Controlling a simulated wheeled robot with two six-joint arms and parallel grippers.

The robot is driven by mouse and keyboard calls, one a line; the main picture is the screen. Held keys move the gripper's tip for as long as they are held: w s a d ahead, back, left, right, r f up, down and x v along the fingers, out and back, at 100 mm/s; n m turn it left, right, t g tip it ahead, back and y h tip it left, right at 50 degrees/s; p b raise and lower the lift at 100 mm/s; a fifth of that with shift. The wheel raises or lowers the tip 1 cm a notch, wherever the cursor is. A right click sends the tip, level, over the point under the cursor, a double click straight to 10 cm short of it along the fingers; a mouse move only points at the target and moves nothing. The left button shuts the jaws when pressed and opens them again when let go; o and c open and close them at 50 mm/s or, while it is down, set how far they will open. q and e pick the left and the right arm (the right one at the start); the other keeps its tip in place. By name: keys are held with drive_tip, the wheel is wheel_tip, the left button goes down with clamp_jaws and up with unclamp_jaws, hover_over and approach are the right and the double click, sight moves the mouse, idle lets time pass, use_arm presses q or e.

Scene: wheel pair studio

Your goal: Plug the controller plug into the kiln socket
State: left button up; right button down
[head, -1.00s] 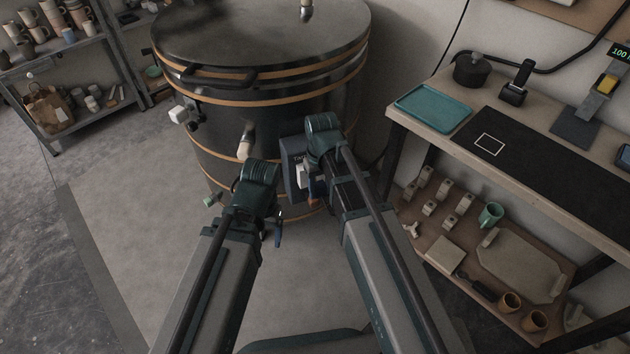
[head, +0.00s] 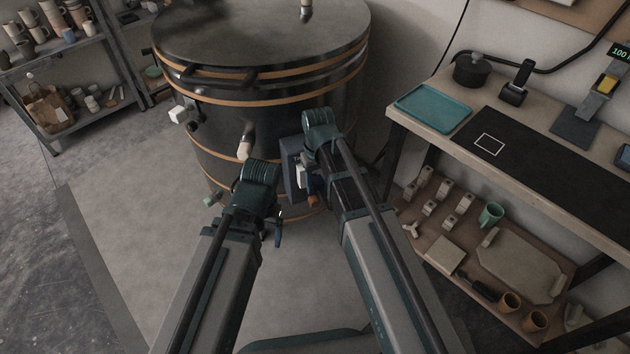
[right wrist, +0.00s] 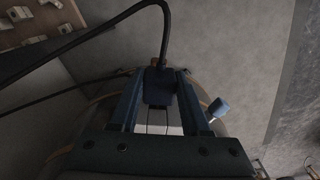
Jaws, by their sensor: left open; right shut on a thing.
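The kiln (head: 265,100) is a dark round drum with copper-coloured bands in the head view. A grey box (head: 291,170) is on its right front side, with a white part (head: 302,174) beside it. My right gripper (head: 310,188) is close to this box, partly hidden by its own arm. In the right wrist view it (right wrist: 160,95) is shut on the dark controller plug (right wrist: 160,82), whose black cable (right wrist: 166,30) rises and bends left. The socket is not clearly visible, and I cannot tell whether the plug touches it. My left gripper (head: 276,228) is open, low before the kiln.
A workbench (head: 430,118) with a teal tray (head: 432,107) and a black mat (head: 540,160) stands on the right. Its lower shelf (head: 470,262) holds kiln posts and cups. A shelf of pottery (head: 75,130) is at the back left. The floor left of the kiln is clear.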

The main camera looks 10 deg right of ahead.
drive_tip(key=shift+w+a, duration=0.15)
drive_tip(key=shift+w, duration=0.35)
idle(0.3)
drive_tip(key=shift+c, duration=1.5)
unclamp_jaws()
drive_tip(key=shift+r, duration=0.1)
wheel_tip(320, 180, up, 14)
drive_tip(key=p, duration=1.3)
drive_tip(key=shift+f+p, duration=0.2)
drive_tip(key=shift+p, duration=0.2)
